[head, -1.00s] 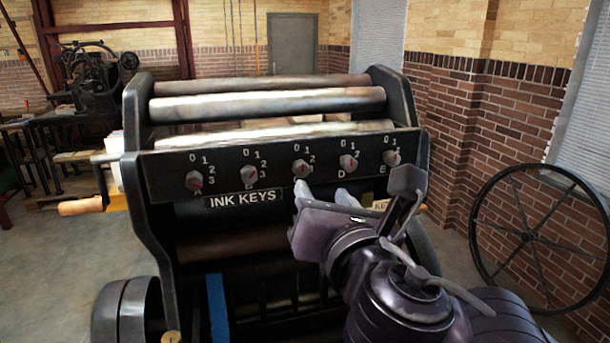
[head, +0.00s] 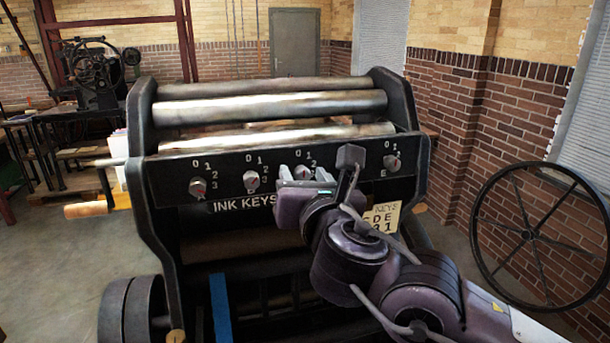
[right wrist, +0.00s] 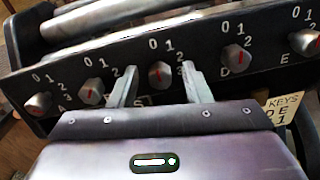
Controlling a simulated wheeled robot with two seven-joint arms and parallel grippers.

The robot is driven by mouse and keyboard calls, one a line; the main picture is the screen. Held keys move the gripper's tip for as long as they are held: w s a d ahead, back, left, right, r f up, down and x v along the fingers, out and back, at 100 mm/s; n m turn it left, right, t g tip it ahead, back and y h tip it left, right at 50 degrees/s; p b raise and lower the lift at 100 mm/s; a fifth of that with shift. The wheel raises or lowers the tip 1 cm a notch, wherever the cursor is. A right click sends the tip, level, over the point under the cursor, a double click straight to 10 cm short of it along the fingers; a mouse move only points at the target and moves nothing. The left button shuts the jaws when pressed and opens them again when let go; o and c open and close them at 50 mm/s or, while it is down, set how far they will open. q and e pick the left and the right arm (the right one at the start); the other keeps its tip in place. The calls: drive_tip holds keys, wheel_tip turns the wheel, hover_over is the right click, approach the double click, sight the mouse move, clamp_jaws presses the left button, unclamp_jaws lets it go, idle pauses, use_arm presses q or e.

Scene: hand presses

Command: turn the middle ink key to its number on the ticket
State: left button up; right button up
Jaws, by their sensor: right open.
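The middle ink key (right wrist: 160,75) is a grey knob with a red mark on the black panel. The mark looks about upright in the right wrist view. In the head view this key (head: 302,172) is partly covered by my right gripper. My right gripper (right wrist: 159,72) is open, with one finger on each side of the key; I cannot tell whether they touch it. It also shows in the head view (head: 304,176). The cream ticket (head: 382,218) is partly hidden by my arm; "KEYS", "D E" and a "1" under E are readable. My left gripper is not in view.
Other ink keys flank the middle one: two on the left (head: 251,181) (head: 198,187) and two on the right, including the end one (head: 392,163). Metal rollers (head: 270,106) lie behind the panel (head: 225,165). A large spoked wheel (head: 527,235) stands at the right.

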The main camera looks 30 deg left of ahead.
drive_tip(key=shift+c, duration=0.3)
clamp_jaws()
